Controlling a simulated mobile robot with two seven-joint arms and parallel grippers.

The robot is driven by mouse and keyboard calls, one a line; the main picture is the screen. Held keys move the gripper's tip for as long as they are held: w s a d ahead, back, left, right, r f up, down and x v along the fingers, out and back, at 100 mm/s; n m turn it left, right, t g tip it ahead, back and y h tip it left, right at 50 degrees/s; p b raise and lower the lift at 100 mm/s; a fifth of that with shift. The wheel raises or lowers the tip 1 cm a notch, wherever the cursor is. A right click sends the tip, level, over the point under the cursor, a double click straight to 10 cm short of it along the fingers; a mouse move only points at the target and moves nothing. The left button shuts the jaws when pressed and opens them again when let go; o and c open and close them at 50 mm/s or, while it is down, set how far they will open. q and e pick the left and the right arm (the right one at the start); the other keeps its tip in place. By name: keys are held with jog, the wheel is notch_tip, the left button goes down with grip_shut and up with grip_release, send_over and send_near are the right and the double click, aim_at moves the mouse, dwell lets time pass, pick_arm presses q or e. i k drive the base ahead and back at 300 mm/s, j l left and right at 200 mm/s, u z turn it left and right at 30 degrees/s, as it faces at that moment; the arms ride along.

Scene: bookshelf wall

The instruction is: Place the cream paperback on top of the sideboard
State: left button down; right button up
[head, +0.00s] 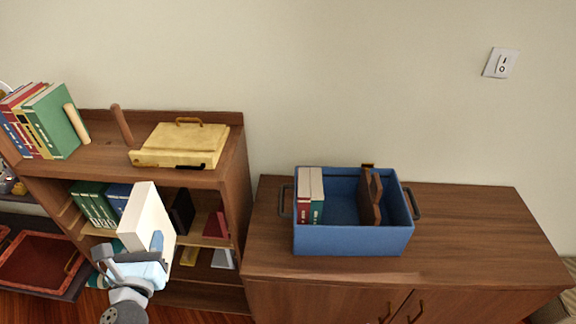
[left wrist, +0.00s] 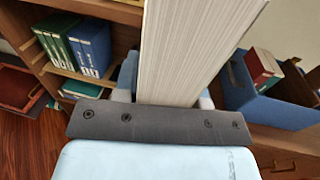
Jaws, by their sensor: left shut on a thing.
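The cream paperback (head: 147,222) is held upright in my left gripper (head: 156,246), in front of the bookshelf. In the left wrist view the book (left wrist: 190,50) stands between the fingers of my left gripper (left wrist: 165,88), with its page edges facing the camera. The gripper is shut on its lower part, which is partly hidden. The sideboard (head: 460,235) is the brown cabinet at the right, apart from the book. Its top is bare to the right of the blue bin and along the front. My right gripper is not in view.
A blue bin (head: 350,240) with a few books and a brown divider stands on the sideboard, its handles sticking out sideways. The bookshelf (head: 100,155) at left holds several books and a yellow case (head: 180,145). A red tray (head: 40,262) lies low at far left.

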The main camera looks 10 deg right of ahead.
aim_at(428, 227)
jog(key=k+l+z, duration=0.15)
jog(key=l, duration=0.25)
jog(key=k+l+z, duration=0.15)
jog(key=l, duration=0.2)
jog(key=i+l+z, duration=0.15)
jog(key=l, duration=0.25)
jog(key=l+z, duration=0.1)
jog(key=l, duration=0.35)
jog(key=i+l+z, duration=0.35)
jog(key=i, duration=0.25)
